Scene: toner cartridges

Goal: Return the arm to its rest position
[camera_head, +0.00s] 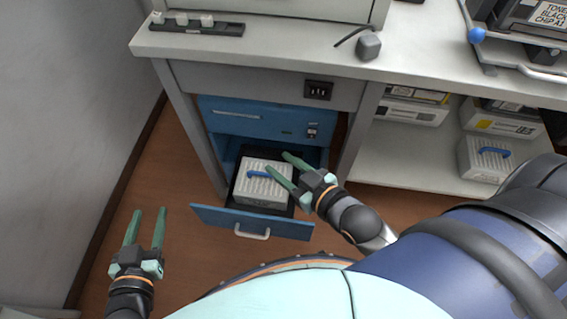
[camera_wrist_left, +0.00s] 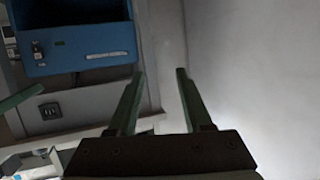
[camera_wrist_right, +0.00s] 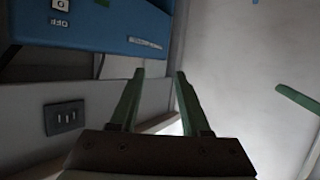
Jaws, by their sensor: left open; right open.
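My left gripper (camera_head: 146,229) is open and empty over the brown floor at the lower left of the head view. Its two green fingers also show apart in the left wrist view (camera_wrist_left: 158,75). My right gripper (camera_head: 281,166) is open, with its fingers above the pulled-out blue drawer. They also stand apart with nothing between them in the right wrist view (camera_wrist_right: 158,78). A white ribbed cartridge box (camera_head: 262,190) with a blue handle (camera_head: 262,174) sits in the drawer. The right fingers overlap its right edge in the picture; I cannot tell the height gap.
The blue drawer front (camera_head: 222,216) sticks out from the blue cabinet (camera_head: 236,121) under the grey desk (camera_head: 275,50). White boxes (camera_head: 486,160) stand on the shelf (camera_head: 405,165) at the right. A grey wall (camera_head: 60,110) is at the left. The floor (camera_head: 185,235) between is free.

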